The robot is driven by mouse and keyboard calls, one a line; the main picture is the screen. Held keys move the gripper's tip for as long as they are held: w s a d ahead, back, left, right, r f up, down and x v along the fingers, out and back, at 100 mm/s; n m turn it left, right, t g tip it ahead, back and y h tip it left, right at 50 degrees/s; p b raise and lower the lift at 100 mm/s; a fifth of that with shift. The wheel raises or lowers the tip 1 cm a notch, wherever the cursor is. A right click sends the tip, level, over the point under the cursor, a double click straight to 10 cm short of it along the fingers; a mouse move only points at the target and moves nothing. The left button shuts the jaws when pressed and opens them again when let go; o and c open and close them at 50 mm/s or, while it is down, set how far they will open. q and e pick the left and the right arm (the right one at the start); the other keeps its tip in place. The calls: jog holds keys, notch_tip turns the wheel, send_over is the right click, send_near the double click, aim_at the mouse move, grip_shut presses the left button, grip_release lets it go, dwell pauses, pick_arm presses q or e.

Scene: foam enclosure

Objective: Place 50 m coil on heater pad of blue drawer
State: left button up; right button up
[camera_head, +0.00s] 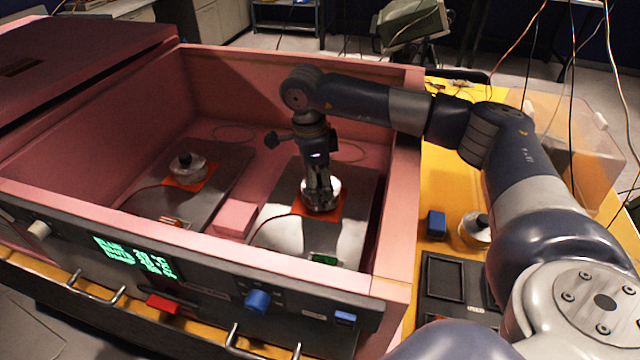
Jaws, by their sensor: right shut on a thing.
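My right gripper (318,186) reaches down into the pink foam enclosure and is shut on a round silvery coil (322,204). The coil is over the orange heater pad (300,206) on the right-hand metal plate (275,226); I cannot tell whether it touches the pad. This plate lies behind the front panel part with the blue knob (258,300). The gripper hides the coil's top and part of the pad. Any length label on the coil is too small to read. My left gripper is not in view.
Another silvery coil (187,168) with a dark top sits on the left orange pad (208,174). A pink block (233,218) lies between the plates. The enclosure's right wall (402,235) stands close to my arm. A further coil (476,230) and a blue block (436,223) are outside on the yellow table.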

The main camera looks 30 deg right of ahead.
jog(key=shift+f, duration=0.4)
jog(key=shift+f, duration=0.15)
jog(key=o, duration=1.3)
